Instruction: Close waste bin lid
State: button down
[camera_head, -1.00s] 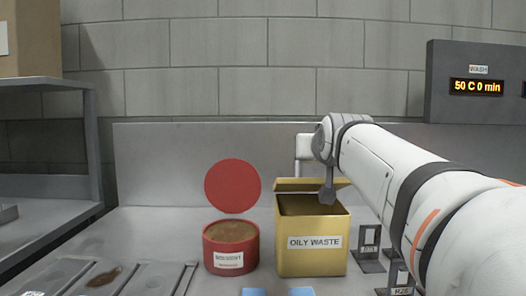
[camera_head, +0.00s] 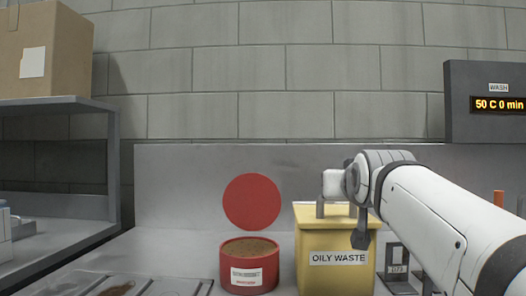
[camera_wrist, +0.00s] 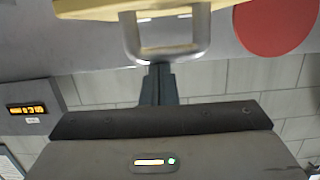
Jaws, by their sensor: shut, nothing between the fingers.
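The yellow waste bin (camera_head: 337,270) labelled OILY WASTE stands on the grey worktop. Its yellow lid (camera_head: 335,220) covers the top, and no dark opening shows. Whether it sits fully flush I cannot tell. In the wrist view the lid's underside or edge (camera_wrist: 110,8) is at the top, with a grey loop handle (camera_wrist: 165,50) on it. My gripper (camera_wrist: 157,70) is shut and empty, with its fingertips close to the handle; contact is unclear. In the head view my gripper (camera_head: 360,240) is in front of the lid's right part.
A red round can (camera_head: 249,268) with brown contents stands left of the bin, its red disc lid (camera_head: 251,202) upright behind it. Metal label stands (camera_head: 397,268) are to the right. A shelf (camera_head: 60,104) with a cardboard box (camera_head: 45,50) is at left.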

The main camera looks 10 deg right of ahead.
jog(key=shift+f, duration=0.65)
notch_tip(320, 180, up, 11)
jog(key=p, duration=0.5)
jog(key=s+a+f+n+g+y+p, duration=0.1)
jog(key=s+a+f+g+p, duration=0.3)
jog(key=s+p, duration=0.6)
jog(key=s+a+f+n+g+y+p, duration=0.1)
jog(key=s+a+f+g+p, duration=0.3)
jog(key=p, duration=1.6)
jog(key=s+f+g, duration=0.4)
jog(key=s+f, duration=0.2)
jog(key=f, duration=0.1)
jog(key=shift+s+f+g+y, duration=0.3)
jog(key=shift+g+y, duration=0.1)
